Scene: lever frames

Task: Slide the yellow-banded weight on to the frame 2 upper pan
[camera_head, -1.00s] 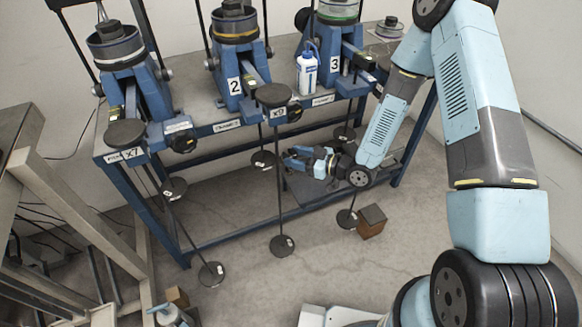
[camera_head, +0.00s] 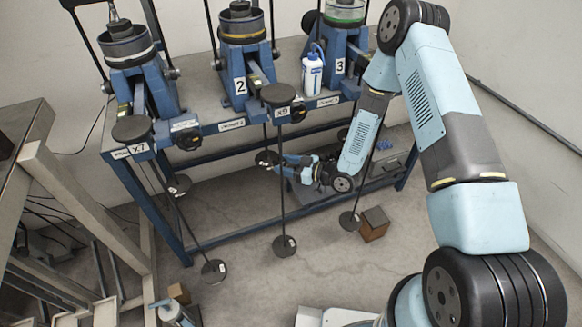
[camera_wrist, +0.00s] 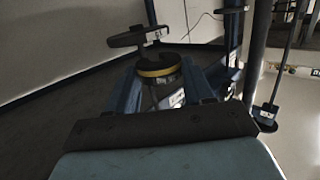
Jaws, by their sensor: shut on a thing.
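My gripper (camera_head: 283,163) has blue fingers and is low in front of the table, just right of a dark hanging pan (camera_head: 266,157) below frame 2. In the wrist view, the yellow-banded weight (camera_wrist: 158,74) is a dark slotted disc between my blue fingers, which are shut on it. A dark pan (camera_wrist: 126,40) on a thin rod, with a small white tag, is just beyond the weight. I cannot tell whether they touch. The weight is not clear in the head view.
Frame 2's lever end (camera_head: 277,95), marked x9, is above. A lower pan (camera_head: 284,246) hangs near the floor. Another pan (camera_head: 349,220) hangs to the right, by a brown box (camera_head: 374,223). The blue table frame (camera_head: 225,222) stands around the hangers.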

